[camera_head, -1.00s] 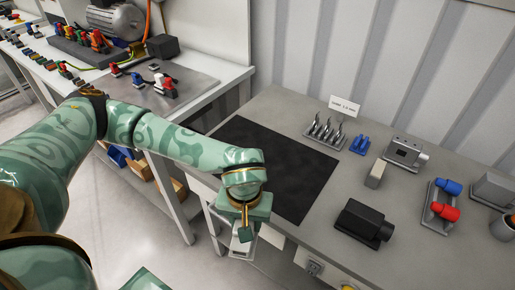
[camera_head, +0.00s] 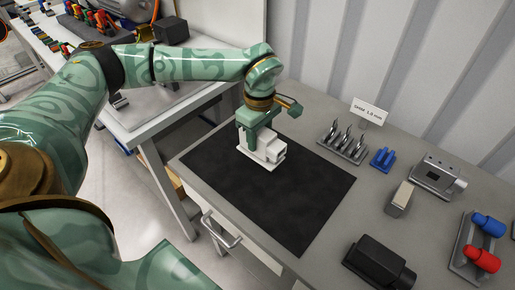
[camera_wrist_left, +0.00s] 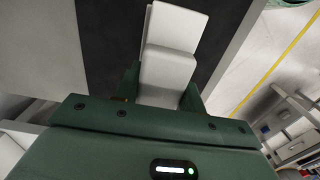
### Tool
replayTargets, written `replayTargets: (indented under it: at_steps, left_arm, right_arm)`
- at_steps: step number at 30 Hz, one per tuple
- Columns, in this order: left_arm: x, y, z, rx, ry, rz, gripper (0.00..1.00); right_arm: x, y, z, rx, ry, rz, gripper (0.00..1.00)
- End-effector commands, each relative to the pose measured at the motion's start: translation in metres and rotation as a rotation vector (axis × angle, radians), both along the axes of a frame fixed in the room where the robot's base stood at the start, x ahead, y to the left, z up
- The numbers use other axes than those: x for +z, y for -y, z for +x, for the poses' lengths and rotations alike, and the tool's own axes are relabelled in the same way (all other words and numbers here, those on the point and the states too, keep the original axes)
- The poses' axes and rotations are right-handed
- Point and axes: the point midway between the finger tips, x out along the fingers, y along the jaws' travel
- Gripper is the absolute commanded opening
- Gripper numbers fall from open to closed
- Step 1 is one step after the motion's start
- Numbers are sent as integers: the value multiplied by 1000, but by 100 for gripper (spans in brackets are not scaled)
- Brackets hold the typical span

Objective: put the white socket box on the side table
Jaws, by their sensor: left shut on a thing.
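The white socket box (camera_head: 262,152) is in my left gripper (camera_head: 256,138), over the left part of the black mat (camera_head: 300,200) on the grey side table (camera_head: 345,212). In the left wrist view the white box (camera_wrist_left: 170,62) sits between the two green fingers, and the gripper (camera_wrist_left: 160,100) is shut on it. The box looks upright. I cannot tell whether its base touches the mat or hangs just above it. My right gripper is not in view.
Behind the mat stand a rack of bits (camera_head: 343,143), a blue holder (camera_head: 383,158) and a sign (camera_head: 370,111). A black device (camera_head: 379,264), a grey block (camera_head: 400,198) and a metal unit (camera_head: 438,176) stand to the right. The mat's front is clear.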

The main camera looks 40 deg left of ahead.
Motion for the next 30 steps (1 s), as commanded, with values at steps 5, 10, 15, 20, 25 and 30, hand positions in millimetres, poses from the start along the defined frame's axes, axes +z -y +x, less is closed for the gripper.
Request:
replayTargets:
  at_steps: [5,10,15,20,25,30]
  left_arm:
    - [-21,-15,9,2,3,0,8]
    - [-31,-22,14,0,3,0,8]
    - [-61,-23,14,-1,0,0,8]
    - [-62,-23,14,-1,4,0,8]
    - [-62,-23,14,-1,4,1,8]
    - [-64,-23,14,-1,3,1,62]
  right_arm:
    - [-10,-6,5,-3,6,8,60]
    - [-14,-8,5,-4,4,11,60]
    - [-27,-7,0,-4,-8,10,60]
    - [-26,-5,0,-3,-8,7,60]
    - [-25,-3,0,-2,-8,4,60]
    - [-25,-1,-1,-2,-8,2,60]
